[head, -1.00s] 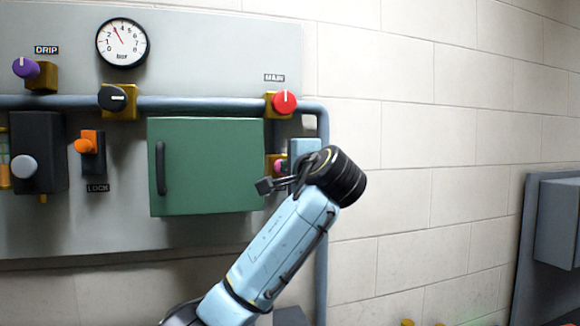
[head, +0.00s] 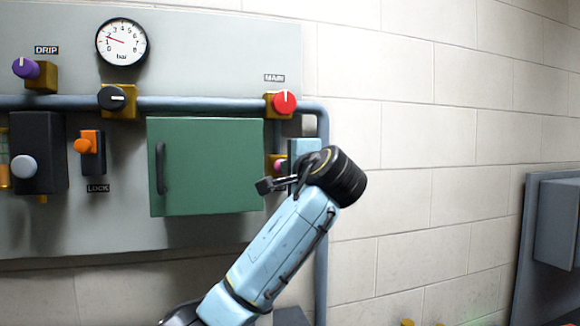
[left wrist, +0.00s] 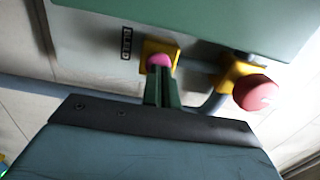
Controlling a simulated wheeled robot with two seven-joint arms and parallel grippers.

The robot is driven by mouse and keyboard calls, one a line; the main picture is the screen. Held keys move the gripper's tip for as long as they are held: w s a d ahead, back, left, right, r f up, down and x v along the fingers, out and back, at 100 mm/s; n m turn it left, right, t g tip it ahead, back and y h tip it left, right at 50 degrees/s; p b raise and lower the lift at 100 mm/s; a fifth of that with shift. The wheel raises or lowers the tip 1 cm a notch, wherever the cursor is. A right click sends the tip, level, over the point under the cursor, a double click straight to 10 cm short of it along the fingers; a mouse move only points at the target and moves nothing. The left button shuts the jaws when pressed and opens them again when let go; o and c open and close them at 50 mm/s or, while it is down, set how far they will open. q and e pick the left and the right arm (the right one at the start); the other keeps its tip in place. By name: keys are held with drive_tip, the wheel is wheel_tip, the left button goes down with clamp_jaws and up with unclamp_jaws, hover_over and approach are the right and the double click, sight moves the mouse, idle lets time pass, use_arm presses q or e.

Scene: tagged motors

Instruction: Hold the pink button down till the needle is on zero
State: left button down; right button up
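The pink button (left wrist: 160,61) sits on a yellow block beside the BLEED label in the left wrist view. In the head view the button (head: 279,168) shows partly, right of the green cabinet. My left gripper (left wrist: 161,82) has its fingers close together, with nothing seen between them, and their tips are against the pink button. The round white gauge (head: 122,43) at upper left has a red needle pointing left and slightly up, near 1. My right gripper is in no view.
The red MAIN knob (head: 284,102) is just above the button. The green cabinet (head: 210,165) with its dark handle stands out to the left. A grey pipe (head: 200,103) runs along the panel and down its right side.

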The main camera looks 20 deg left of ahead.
use_arm(q)
drive_tip(key=shift+a+r, duration=0.25)
drive_tip(key=shift+r, duration=0.05)
drive_tip(key=b+v, duration=0.3)
drive_tip(key=v, duration=1.1)
drive_tip(key=shift+d+f, duration=0.2)
drive_tip(key=shift+d, duration=0.15)
